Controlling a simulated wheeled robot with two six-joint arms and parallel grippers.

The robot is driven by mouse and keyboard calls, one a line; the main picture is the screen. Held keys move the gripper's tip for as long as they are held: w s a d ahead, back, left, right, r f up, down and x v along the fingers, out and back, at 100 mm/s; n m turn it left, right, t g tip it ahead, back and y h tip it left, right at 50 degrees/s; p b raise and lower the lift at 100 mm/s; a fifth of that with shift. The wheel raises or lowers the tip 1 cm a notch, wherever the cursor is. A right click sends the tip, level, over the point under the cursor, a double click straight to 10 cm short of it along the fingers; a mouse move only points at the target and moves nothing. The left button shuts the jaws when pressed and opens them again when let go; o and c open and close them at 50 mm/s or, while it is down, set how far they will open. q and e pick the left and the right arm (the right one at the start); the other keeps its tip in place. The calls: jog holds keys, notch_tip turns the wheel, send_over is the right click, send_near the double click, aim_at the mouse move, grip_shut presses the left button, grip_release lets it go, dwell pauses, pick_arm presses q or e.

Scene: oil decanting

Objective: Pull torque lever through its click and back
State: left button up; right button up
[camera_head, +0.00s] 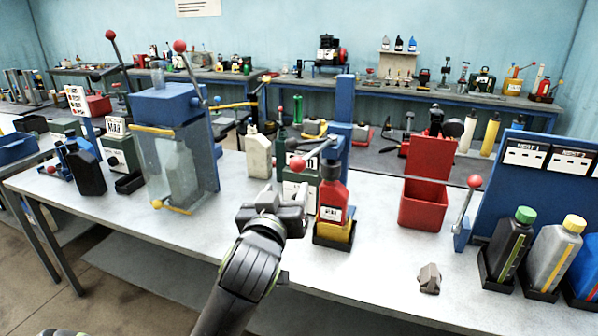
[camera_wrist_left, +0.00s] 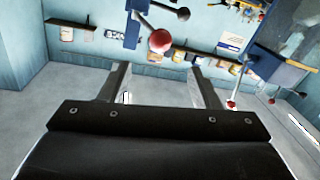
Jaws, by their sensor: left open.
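A lever with a red ball knob (camera_head: 297,164) sticks out to the left from a blue post (camera_head: 345,110) over the bench. A red bottle (camera_head: 332,190) stands upright in a yellow-and-black holder (camera_head: 334,232) below it. My left gripper (camera_head: 284,203) is in front of and below the knob, left of the bottle, and apart from the knob. In the left wrist view, the open jaws (camera_wrist_left: 162,82) are empty, with a red ball knob (camera_wrist_left: 160,41) beyond them, slightly above their middle. My right gripper is not in view.
A clear-fronted blue cabinet (camera_head: 180,150) stands left of the gripper. An open red box (camera_head: 424,208) and another red-knobbed lever (camera_head: 466,212) stand right. Several bottles, including a green-capped one (camera_head: 510,245), line the right end. A small brown block (camera_head: 429,278) lies in front; bare bench surrounds it.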

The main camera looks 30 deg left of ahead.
aim_at(300, 160)
pick_arm(q)
jog(key=p+x, duration=0.2)
jog(key=x, duration=1.2)
jog(key=shift+w+a, duration=0.2)
jog(key=shift+w, duration=0.15)
jog(key=shift+r, duration=0.1)
jog(key=shift+d, duration=0.1)
grip_shut()
